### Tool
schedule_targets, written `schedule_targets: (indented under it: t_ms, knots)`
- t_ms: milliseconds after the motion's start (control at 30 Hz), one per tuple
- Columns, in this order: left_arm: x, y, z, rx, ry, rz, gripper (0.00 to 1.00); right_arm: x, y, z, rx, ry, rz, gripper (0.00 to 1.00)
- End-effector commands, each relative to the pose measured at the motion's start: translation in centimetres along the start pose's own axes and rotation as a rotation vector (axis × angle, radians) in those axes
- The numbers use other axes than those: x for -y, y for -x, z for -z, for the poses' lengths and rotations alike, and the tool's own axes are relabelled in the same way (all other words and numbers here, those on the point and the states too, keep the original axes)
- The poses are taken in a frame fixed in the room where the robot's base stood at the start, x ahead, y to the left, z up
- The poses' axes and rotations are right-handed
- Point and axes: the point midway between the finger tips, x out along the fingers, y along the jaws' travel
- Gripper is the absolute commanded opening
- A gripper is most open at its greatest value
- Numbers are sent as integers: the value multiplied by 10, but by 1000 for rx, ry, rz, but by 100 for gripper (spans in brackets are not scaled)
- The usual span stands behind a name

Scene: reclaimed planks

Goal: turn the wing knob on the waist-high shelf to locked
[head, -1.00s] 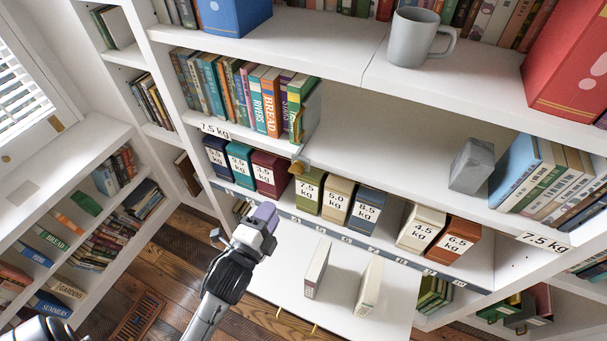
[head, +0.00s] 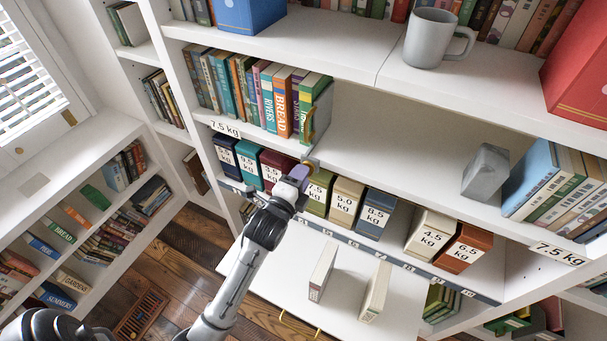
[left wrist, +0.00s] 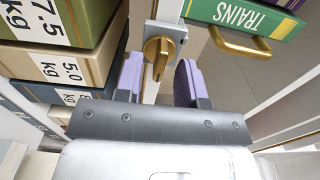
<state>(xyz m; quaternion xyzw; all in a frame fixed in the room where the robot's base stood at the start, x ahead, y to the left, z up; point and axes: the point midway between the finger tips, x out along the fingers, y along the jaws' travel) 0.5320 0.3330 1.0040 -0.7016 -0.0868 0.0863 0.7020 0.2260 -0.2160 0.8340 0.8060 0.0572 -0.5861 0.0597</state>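The brass wing knob (head: 311,163) sits on a small grey plate at the front edge of the waist-high shelf, by the end of the book row. In the left wrist view the wing knob (left wrist: 158,56) shows close ahead, its wing roughly upright in the picture. My left gripper (head: 300,176) is right at the knob in the head view and partly covers it. In the left wrist view the purple fingers of my left gripper (left wrist: 159,78) are open, one on each side of the knob, with gaps visible. My right gripper is out of view.
Weight-labelled boxes, such as the olive 7.5 kg box (head: 317,194), stand just below the knob. A grey mug (head: 432,38) and a grey block (head: 486,171) stand on the shelves.

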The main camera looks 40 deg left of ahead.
Motion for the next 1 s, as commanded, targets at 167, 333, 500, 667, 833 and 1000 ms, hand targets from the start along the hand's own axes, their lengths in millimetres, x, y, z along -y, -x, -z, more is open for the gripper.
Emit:
schedule_targets:
  t_ms: [167, 333, 500, 667, 833, 1000]
  knots:
    - [0, -12, 0, 0, 2, 0, 36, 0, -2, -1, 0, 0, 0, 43]
    - [0, -15, 0, 0, 1, -1, 36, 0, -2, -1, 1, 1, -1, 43]
    - [0, -15, 0, 0, 1, -1, 36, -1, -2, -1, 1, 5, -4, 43]
    - [0, -15, 0, 0, 1, 0, 26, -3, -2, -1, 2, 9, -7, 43]
    - [0, -15, 0, 0, 1, -1, 9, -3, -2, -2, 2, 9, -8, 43]
    - [0, -15, 0, 0, 1, -1, 0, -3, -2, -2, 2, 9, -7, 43]
